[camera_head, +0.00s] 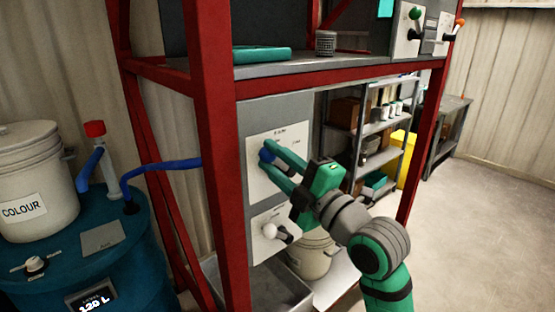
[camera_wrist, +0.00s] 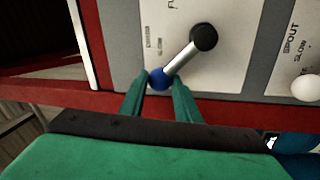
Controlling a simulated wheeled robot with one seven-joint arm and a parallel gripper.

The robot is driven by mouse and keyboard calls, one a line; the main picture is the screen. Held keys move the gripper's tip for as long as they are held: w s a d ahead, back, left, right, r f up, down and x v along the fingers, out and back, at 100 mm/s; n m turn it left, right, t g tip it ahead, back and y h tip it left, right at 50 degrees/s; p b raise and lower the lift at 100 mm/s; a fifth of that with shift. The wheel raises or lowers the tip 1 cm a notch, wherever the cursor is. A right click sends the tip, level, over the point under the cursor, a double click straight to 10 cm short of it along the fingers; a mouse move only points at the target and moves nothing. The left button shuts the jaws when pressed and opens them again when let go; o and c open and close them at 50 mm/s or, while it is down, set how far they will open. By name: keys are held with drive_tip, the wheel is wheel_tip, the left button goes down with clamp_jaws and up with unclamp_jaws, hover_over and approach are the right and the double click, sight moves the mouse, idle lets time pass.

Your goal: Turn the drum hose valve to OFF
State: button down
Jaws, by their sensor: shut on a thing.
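The drum hose valve is a lever with a blue ball knob (camera_head: 265,155) on the upper white plate (camera_head: 291,188) of a grey panel. In the wrist view its metal bar (camera_wrist: 183,55) slants from a black pivot (camera_wrist: 204,37) down-left to the blue knob (camera_wrist: 159,78). My gripper (camera_head: 269,157) reaches in from the right, with its green fingers around the knob. In the wrist view the gripper's fingertips (camera_wrist: 160,82) stand on both sides of the knob. The plate's small markings are mostly too small to read, so the lever's setting is unclear.
Below is a second lever with a white knob (camera_head: 269,230), on the spout plate. A red frame post (camera_head: 218,150) stands just left of the panel. A blue drum (camera_head: 125,245) with a blue hose (camera_head: 160,166) is at left. Open floor lies at right.

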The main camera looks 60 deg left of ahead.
drive_tip(key=shift+f, duration=0.1)
drive_tip(key=c, duration=1.4)
unclamp_jaws()
drive_tip(key=shift+o, duration=0.2)
drive_tip(key=shift+d, duration=0.15)
drive_tip(key=v, duration=1)
drive_tip(key=shift+d, duration=0.3)
drive_tip(key=shift+f, duration=0.1)
